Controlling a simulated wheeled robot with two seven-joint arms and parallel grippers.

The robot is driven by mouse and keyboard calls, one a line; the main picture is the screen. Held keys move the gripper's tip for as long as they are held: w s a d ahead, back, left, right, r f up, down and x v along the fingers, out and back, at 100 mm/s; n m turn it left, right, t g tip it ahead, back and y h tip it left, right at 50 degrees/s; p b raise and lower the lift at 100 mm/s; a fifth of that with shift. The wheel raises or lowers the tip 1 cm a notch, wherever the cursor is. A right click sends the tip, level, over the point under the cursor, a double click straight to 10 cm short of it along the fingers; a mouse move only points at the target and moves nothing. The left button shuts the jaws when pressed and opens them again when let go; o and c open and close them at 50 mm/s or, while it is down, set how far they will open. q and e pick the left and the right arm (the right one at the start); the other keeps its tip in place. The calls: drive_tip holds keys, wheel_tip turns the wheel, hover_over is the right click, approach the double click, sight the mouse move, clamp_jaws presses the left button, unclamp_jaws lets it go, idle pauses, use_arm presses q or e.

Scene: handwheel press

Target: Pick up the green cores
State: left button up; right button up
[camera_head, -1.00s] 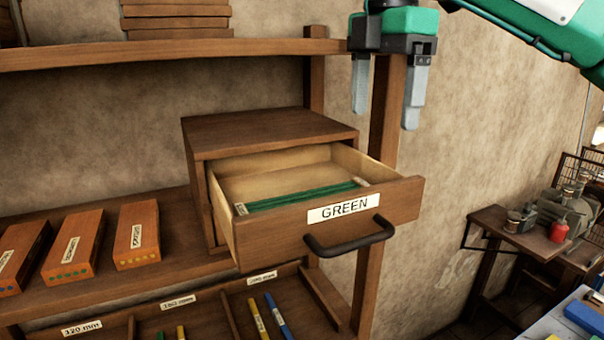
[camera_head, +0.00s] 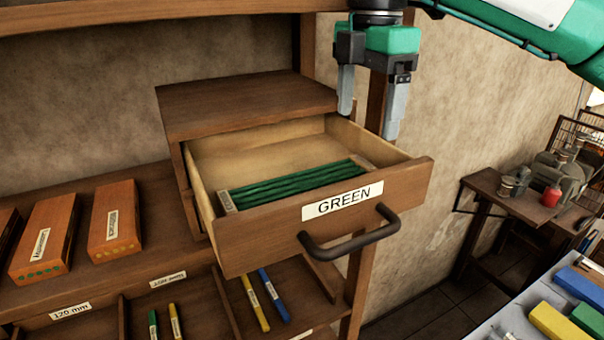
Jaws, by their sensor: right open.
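The green cores (camera_head: 292,186) lie side by side as several thin rods inside the open drawer (camera_head: 240,247) labelled GREEN. Pale holders sit at both ends of the rods. The drawer is pulled out of a wooden cabinet (camera_head: 240,103) and has a dark handle (camera_head: 350,240). My right gripper (camera_head: 369,121) is open and empty, pointing down above the drawer's back right side, apart from the cores. My left gripper is not in view.
Wooden boxes with coloured dots (camera_head: 114,222) stand on the shelf left of the cabinet. Compartments below hold green, yellow and blue sticks (camera_head: 255,304). A shelf board (camera_head: 150,14) runs above the cabinet. A side table (camera_head: 510,200) with a red container stands at right.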

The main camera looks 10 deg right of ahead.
sight(360, 163)
drive_tip(key=shift+f, duration=0.75)
drive_tip(key=shift+s+f+p, duration=0.2)
drive_tip(key=shift+f+p, duration=0.1)
drive_tip(key=shift+p, duration=0.3)
wheel_tip(360, 163, down, 4)
drive_tip(key=p, duration=0.2)
drive_tip(key=shift+s+r+p, duration=0.1)
drive_tip(key=shift+p, duration=0.25)
drive_tip(key=shift+f, duration=0.45)
drive_tip(key=c, duration=1.2)
drive_tip(key=shift+o, duration=0.2)
drive_tip(key=shift+a, duration=0.1)
